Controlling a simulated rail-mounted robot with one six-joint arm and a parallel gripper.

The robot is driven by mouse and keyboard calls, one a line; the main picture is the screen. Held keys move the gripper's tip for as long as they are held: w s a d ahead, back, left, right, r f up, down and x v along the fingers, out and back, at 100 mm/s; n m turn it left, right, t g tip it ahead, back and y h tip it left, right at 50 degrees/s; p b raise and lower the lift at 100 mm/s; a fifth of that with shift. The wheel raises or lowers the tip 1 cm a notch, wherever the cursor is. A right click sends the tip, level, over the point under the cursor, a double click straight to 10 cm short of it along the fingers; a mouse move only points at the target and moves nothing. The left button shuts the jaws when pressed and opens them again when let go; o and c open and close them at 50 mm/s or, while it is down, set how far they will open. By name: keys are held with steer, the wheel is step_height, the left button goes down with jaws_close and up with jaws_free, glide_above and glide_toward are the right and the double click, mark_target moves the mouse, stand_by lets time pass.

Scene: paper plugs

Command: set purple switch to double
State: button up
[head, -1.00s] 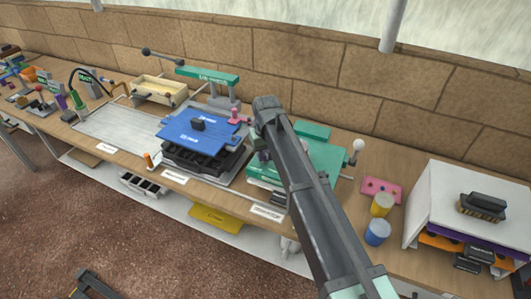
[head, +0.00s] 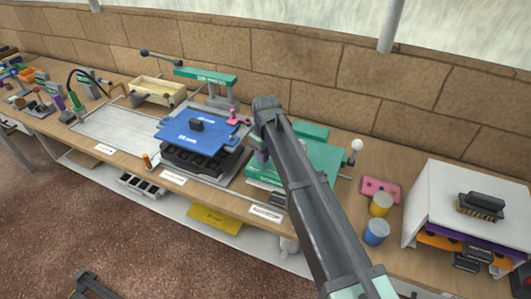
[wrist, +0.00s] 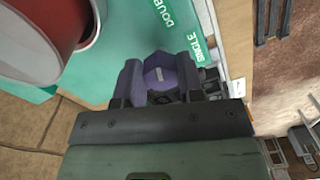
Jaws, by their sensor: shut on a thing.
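The purple switch (wrist: 157,84) is a small hexagonal knob with a short white mark on its face. It sits beside the green machine's edge in the wrist view. My gripper (wrist: 158,72) is shut on it, with one dark finger on each side. The white lettering SINGLE (wrist: 202,48) and DOUBLE (wrist: 163,12) is on the green machine (wrist: 130,30), above and right of the knob.
A red round body (wrist: 35,35) with a pale rim is close by at the wrist view's upper left. A blue-topped press (head: 190,132) stands left of my arm. Yellow (head: 381,205) and blue (head: 376,232) cups and a white box (head: 440,200) stand right.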

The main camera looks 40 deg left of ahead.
steer(key=o, duration=0.9)
steer(key=shift+o, duration=0.2)
step_height(320, 180, up, 11)
steer(key=p, duration=1)
steer(key=shift+p, duration=0.4)
steer(key=shift+f, duration=0.1)
